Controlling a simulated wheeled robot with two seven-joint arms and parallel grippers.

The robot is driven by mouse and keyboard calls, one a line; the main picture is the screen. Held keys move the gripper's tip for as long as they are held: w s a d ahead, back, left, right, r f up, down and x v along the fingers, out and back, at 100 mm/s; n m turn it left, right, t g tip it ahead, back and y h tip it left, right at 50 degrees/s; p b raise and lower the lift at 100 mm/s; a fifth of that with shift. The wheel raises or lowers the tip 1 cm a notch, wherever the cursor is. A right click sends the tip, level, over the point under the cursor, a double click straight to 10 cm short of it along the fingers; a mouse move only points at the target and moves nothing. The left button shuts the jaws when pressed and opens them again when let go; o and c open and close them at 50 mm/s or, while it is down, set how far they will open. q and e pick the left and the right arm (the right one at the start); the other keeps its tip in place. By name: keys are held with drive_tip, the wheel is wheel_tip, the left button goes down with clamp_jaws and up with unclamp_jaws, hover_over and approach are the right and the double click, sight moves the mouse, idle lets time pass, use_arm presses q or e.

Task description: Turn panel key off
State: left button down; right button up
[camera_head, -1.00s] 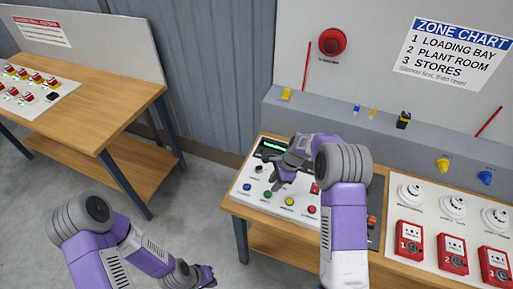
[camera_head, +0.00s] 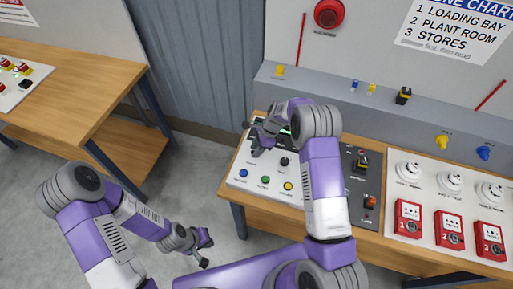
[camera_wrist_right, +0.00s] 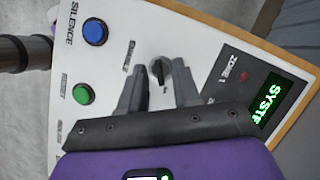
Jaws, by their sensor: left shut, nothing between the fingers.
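In the right wrist view, a black panel key (camera_wrist_right: 158,72) stands on the white control panel (camera_wrist_right: 115,65), its small label too blurred to read. My right gripper (camera_wrist_right: 158,88) is open, with one finger on each side of the key. No clear contact shows. In the head view, my right gripper (camera_head: 260,148) hangs over the panel's upper left part and hides the key. My left gripper (camera_head: 208,244) is shut and empty, low over the floor left of the bench.
Blue (camera_head: 243,173), green (camera_head: 265,180) and yellow (camera_head: 288,186) buttons line the panel's front. Another black knob (camera_head: 284,161) stands right of my right gripper. A lit green display (camera_wrist_right: 282,98) is nearby. Red call points (camera_head: 449,228) stand at the right.

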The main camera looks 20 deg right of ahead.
drive_tip(key=shift+c, duration=0.3)
drive_tip(key=shift+c, duration=1.1)
clamp_jaws()
